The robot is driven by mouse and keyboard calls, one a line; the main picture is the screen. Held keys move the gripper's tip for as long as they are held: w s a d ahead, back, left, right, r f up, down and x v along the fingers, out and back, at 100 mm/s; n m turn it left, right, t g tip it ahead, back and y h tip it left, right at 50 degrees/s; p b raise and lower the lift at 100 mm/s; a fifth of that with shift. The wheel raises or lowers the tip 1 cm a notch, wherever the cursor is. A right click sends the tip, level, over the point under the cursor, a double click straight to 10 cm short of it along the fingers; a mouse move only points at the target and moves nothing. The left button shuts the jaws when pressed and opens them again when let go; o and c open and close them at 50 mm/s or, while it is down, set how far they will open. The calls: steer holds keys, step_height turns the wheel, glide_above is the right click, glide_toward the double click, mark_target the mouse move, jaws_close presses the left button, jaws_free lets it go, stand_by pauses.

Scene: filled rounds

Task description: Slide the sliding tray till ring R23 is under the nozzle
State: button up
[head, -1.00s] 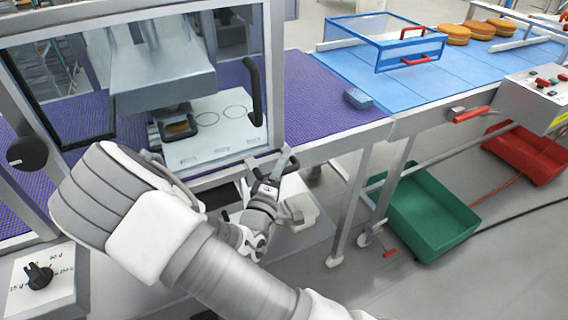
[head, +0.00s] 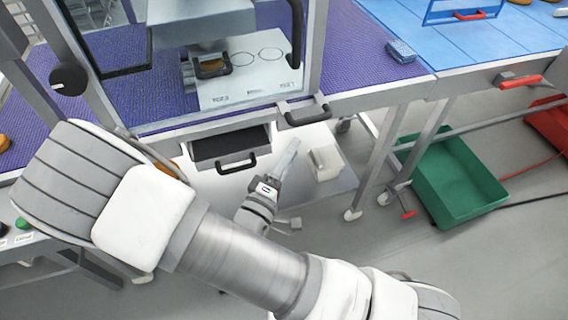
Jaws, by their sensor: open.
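The sliding tray (head: 245,82) is a white plate on the purple mat inside the machine frame. Two ring outlines show on it, a left one (head: 240,58) and a right one (head: 271,53). Labels run along its front edge, too small to read surely, so I cannot tell which ring is R23. The grey nozzle housing (head: 203,22) hangs over the tray's left part. A black-framed piece (head: 212,66) with something brown in it sits below it. My gripper (head: 287,157) is open and empty, in front of and below the tray, apart from it.
A grey bracket handle (head: 304,111) juts from the machine's front edge. Below it is an open dark drawer (head: 230,143) with a black handle. A black upright handle (head: 295,32) stands at the tray's right. A blue block (head: 401,51) lies on the mat; a green bin (head: 453,180) is on the floor.

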steer(key=shift+v, duration=1.65)
steer(key=w+a+m+g+y+p, duration=0.2)
steer(key=w+a+m+g+y, duration=0.1)
steer(key=w+m+g+y, duration=0.35)
step_height(320, 180, up, 13)
steer(key=m+g+y+p, duration=0.2)
steer(key=g+y, duration=0.1)
steer(key=y, duration=0.2)
steer(key=s+d+r+m+g+h+p, duration=0.1)
steer(key=s+d+r, duration=0.5)
steer(key=s+d, duration=0.2)
steer(key=s+d+r+m+g+h, duration=0.1)
steer(key=s+d+r+m+h, duration=0.1)
steer(key=s+d+r, duration=0.4)
steer(key=s+d, duration=0.2)
steer(key=d, duration=0.2)
steer(key=shift+s+d+r+p, duration=0.2)
steer(key=shift+s+d+p, duration=0.05)
steer(key=shift+s+p, duration=0.15)
